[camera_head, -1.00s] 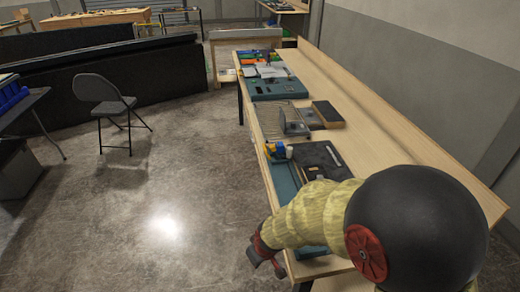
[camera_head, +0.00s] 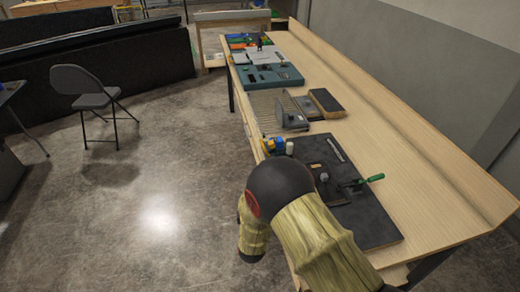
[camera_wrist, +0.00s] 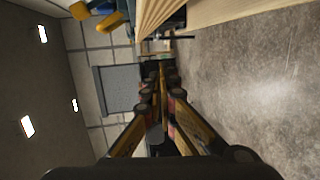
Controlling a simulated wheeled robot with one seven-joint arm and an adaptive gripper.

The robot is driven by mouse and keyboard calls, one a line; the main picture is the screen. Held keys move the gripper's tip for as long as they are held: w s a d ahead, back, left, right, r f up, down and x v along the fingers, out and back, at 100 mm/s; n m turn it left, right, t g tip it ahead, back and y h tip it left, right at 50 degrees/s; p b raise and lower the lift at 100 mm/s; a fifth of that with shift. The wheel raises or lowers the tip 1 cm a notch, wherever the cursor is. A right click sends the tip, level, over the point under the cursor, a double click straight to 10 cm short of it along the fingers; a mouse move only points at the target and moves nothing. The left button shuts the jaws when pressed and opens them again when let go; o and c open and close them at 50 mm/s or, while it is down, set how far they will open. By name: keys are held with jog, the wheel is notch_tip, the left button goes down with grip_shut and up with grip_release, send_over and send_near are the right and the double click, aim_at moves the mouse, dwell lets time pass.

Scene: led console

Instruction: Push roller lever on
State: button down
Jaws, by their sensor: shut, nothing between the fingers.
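A small blue and yellow device (camera_head: 277,145) with a white cylindrical part (camera_head: 289,147) sits at the bench's left edge, just beyond my arm. Blue and yellow parts (camera_wrist: 112,20) also show at the top left of the wrist view. I cannot tell for sure whether this is the roller lever. A black panel (camera_head: 375,222) carries a green-handled lever (camera_head: 370,179) and a small knob (camera_head: 323,179). My gripper (camera_wrist: 160,85) is shut and empty, apart from the parts in the wrist view. In the head view my arm hides its fingers.
The long wooden bench (camera_head: 420,155) runs away from me. A metal plate device (camera_head: 290,112), a dark block (camera_head: 326,103) and a teal console (camera_head: 268,75) stand farther along it. A folding chair (camera_head: 85,93) is at left. The floor (camera_head: 150,190) beside the bench is clear.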

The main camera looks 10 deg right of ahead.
aim_at(273, 148)
notch_tip(273, 148, up, 8)
jog(key=d+n+t+h, duration=0.1)
jog(key=n+t, duration=0.1)
jog(key=n, duration=0.1)
jog(key=shift+w+f+t, duration=0.25)
jog(key=shift+w+t, duration=0.15)
jog(key=shift+d+n, duration=0.1)
jog(key=shift+n, duration=0.2)
jog(key=w+d+r+b, duration=0.2)
jog(key=w+d, duration=0.4)
jog(key=w, duration=0.3)
jog(key=shift+w+r+b, duration=0.2)
jog(key=shift+w+b, duration=0.15)
jog(key=shift+b, duration=0.15)
